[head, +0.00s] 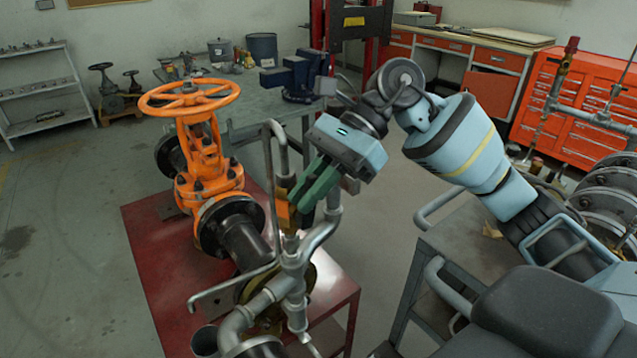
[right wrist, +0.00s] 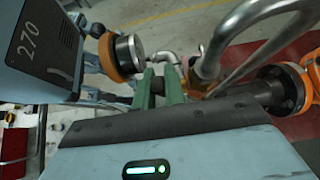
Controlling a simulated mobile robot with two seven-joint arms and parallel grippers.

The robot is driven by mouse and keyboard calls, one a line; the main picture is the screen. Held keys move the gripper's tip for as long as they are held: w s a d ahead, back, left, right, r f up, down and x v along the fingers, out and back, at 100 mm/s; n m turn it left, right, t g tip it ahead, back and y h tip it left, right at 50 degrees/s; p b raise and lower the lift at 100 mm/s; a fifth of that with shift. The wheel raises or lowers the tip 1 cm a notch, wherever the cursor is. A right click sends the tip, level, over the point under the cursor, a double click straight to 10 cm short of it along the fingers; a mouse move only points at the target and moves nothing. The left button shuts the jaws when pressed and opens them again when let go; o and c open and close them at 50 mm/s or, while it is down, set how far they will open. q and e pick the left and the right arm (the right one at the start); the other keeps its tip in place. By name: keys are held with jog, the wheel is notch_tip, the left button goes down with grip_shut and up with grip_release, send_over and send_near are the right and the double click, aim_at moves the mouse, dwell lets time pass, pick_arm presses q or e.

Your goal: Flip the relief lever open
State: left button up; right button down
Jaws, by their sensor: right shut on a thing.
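The relief lever (head: 284,212) shows as a small orange piece on the upright pipe fitting in the middle of the head view. My right gripper (head: 303,196) comes down to it from the upper right, its green fingers closed on the lever. The fingers hide part of it. In the right wrist view the green fingers of the right gripper (right wrist: 160,80) reach toward the pipework, and what lies between their tips is too small to make out. My left gripper is not in view.
An orange gate valve with a handwheel (head: 190,97) stands left on a red table (head: 145,232). Bent grey pipes (head: 268,150) rise close beside my right gripper. A workbench (head: 250,115) stands behind. A red tool cabinet (head: 560,105) stands at the back right. The floor at left is clear.

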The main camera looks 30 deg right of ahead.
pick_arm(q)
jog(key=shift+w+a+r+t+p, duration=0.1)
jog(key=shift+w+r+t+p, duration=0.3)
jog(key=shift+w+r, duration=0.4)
pick_arm(e)
jog(key=shift+a+r+h, duration=0.15)
jog(key=shift+a+h, duration=0.3)
jog(key=shift+h, duration=0.55)
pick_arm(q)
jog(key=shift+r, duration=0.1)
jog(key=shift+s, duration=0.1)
pick_arm(e)
jog(key=c, duration=1.5)
grip_release()
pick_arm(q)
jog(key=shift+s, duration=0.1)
pick_arm(e)
jog(key=shift+o, duration=0.2)
jog(key=shift+s, duration=0.1)
